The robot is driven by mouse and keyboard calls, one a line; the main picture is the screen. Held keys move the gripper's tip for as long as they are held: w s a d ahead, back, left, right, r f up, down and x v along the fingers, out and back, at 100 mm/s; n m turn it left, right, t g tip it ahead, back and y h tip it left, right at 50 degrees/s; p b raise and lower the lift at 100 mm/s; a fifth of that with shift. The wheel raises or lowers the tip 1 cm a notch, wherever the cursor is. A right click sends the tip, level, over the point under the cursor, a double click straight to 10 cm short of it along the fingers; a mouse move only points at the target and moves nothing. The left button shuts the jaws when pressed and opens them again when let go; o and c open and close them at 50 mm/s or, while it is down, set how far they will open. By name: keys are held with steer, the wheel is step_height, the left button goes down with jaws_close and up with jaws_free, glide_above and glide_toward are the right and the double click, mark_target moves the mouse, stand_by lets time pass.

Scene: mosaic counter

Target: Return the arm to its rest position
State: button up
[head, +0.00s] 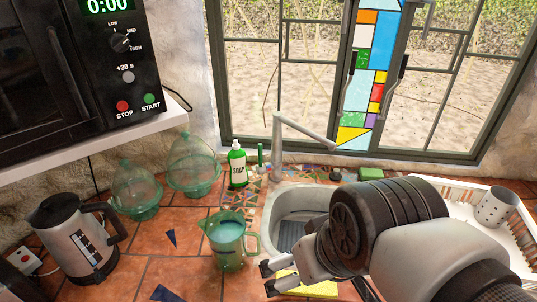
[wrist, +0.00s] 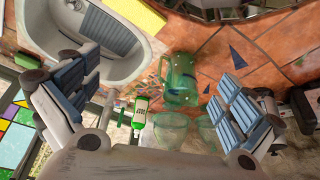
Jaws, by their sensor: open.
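My arm comes in from the lower right of the head view, and my gripper (head: 267,278) is low over the front of the counter, just right of and below the green jug (head: 228,243). The gripper is open and empty. In the wrist view, my gripper's two fingers (wrist: 152,72) stand wide apart with nothing held between them. The green glass jug (wrist: 180,80) shows past the fingers, apart from both. It stands upright with pale liquid in it. My arm hides part of the sink and counter.
A sink (head: 290,212) with a tap (head: 300,130) lies behind the gripper. A soap bottle (head: 237,165), two green glass cloches (head: 193,165) and a kettle (head: 78,240) stand left. A yellow flat thing (head: 318,288) lies below my arm. A white dish rack (head: 520,235) stands right.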

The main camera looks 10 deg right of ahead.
steer(key=shift+s+d+f+m+h, duration=0.1)
steer(key=shift+s+d+m, duration=0.15)
steer(key=shift+s, duration=0.15)
steer(key=shift+s+d+m+h, duration=0.1)
steer(key=shift+s+d+m, duration=0.1)
steer(key=shift+s, duration=0.25)
steer(key=shift+s+d+f+m+h, duration=0.1)
steer(key=shift+s+d+m, duration=0.15)
steer(key=shift+s, duration=0.15)
